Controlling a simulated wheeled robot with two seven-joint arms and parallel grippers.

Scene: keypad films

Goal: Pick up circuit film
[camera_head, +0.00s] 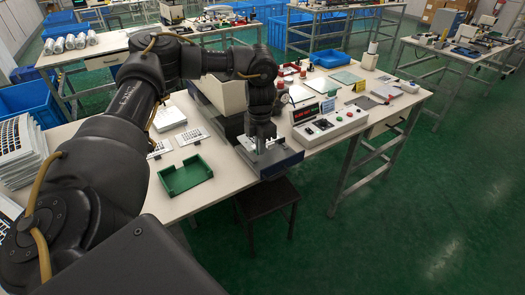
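My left arm reaches in from the left, and its gripper (264,147) points down over a dark blue-grey fixture (285,161) at the table's front edge. The fingers are small and dark, with something pale between or under them, so I cannot tell whether they are open or hold anything. Two white sheets with dark key-like marks, one film (193,136) and another film (160,148), lie on the table left of the gripper. I cannot tell which one is the circuit film. My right gripper is not in view.
A green tray (185,190) lies at the table's front, left of the fixture. A control box (335,127) with a red display stands to the right. A stack of printed sheets (20,150) is far left. A dark stool (270,200) stands below the fixture.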

